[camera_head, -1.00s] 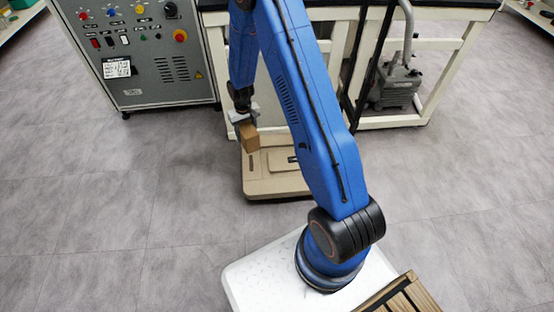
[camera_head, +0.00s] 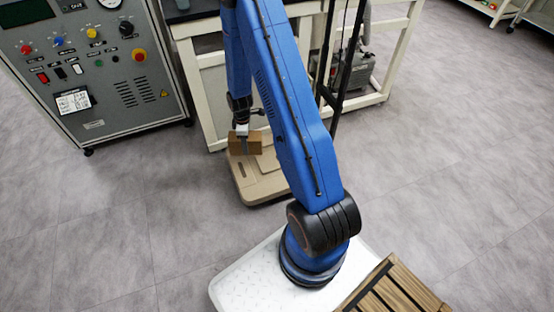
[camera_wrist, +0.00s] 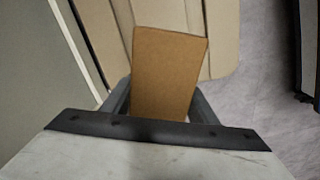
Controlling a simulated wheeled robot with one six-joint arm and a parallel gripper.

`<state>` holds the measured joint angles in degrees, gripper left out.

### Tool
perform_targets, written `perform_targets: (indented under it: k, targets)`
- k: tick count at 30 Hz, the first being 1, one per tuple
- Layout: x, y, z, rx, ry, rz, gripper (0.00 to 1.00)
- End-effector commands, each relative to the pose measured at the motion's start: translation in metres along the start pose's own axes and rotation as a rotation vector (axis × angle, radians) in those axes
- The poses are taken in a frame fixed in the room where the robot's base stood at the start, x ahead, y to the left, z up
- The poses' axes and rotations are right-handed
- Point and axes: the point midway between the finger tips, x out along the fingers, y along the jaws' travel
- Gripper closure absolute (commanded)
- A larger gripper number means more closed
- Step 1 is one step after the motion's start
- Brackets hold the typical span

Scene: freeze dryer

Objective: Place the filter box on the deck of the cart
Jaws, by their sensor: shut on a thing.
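The filter box is a small brown cardboard box (camera_head: 238,145). My gripper (camera_head: 244,143) is shut on it and holds it over the beige cart deck (camera_head: 266,190), near the deck's far left part. In the wrist view the box (camera_wrist: 168,75) stands between the two grey fingers (camera_wrist: 160,105), with the beige deck (camera_wrist: 222,40) behind it. The gap between box and deck is hard to judge. My arm hides the right part of the cart in the head view.
A grey control cabinet (camera_head: 90,70) stands at the left. A white-framed bench (camera_head: 190,75) stands just behind the cart, with a pump (camera_head: 352,72) under it. A slatted wooden piece (camera_head: 395,290) lies at the lower right. The grey floor (camera_head: 110,220) is clear at left and right.

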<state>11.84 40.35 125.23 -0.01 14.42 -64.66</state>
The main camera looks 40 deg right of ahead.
Motion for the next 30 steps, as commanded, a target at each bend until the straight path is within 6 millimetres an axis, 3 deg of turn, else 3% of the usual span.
perform_targets:
  k: [3,10,14,24,30]
  targets:
    - [0.003,-0.001,0.022,-0.136,0.0,0.0,0.84]
    - [0.006,-0.004,0.046,-0.324,0.0,0.0,0.84]
    - [0.01,-0.004,0.051,-0.363,0.0,-0.001,0.84]
    - [0.055,-0.005,0.051,-0.37,0.0,-0.003,0.84]
    - [0.066,-0.005,0.051,-0.37,0.0,-0.001,0.84]
